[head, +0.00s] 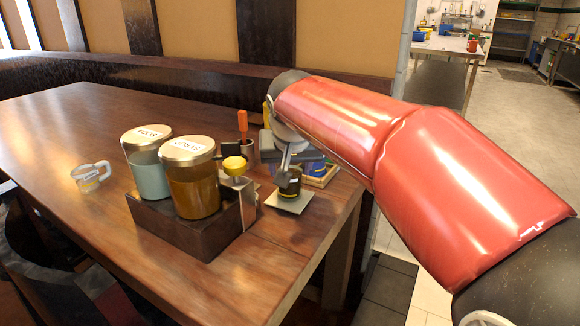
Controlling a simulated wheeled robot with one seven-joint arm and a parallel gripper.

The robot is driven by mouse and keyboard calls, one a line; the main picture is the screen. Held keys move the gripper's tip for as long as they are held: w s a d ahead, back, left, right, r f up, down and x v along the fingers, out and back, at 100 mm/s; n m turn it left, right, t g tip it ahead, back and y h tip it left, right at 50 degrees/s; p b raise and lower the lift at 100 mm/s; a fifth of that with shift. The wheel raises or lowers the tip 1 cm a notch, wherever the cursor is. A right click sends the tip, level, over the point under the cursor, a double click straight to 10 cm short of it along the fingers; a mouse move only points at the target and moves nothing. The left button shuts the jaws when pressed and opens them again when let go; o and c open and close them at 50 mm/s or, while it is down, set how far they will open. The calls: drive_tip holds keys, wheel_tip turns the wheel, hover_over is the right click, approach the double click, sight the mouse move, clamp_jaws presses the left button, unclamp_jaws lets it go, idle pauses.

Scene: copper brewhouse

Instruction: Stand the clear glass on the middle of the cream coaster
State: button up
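A pale cream square coaster (287,205) lies on the table near its right end. A small glass (291,188), dark-looking with a yellowish band, is over the coaster; I cannot tell whether it touches it. It appears upright and near the coaster's middle. My gripper (287,174) reaches down to this glass from above, its fingers at the upper part. The fingers are too small and partly hidden to show whether they grip it.
A dark box (190,234) with two lidded jars (146,175) (191,190) stands left of the coaster, with a yellow knob (234,166) close by. An orange-handled tool (243,124) stands in a holder behind. A wooden tray (322,178) is right of the glass. The left table is mostly clear.

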drive_tip(key=o, duration=1.6)
drive_tip(key=shift+f, duration=0.15)
drive_tip(key=shift+r, duration=0.25)
drive_tip(key=v, duration=1.2)
drive_tip(key=s+d+f, duration=0.5)
drive_tip(key=s+f, duration=0.4)
drive_tip(key=f, duration=0.1)
drive_tip(key=s+d+f+g, duration=0.1)
drive_tip(key=s+d+f, duration=0.5)
drive_tip(key=s+f, duration=0.4)
drive_tip(key=shift+s+d+f+p, duration=0.2)
drive_tip(key=shift+d+f+p, duration=0.15)
drive_tip(key=shift+f, duration=0.5)
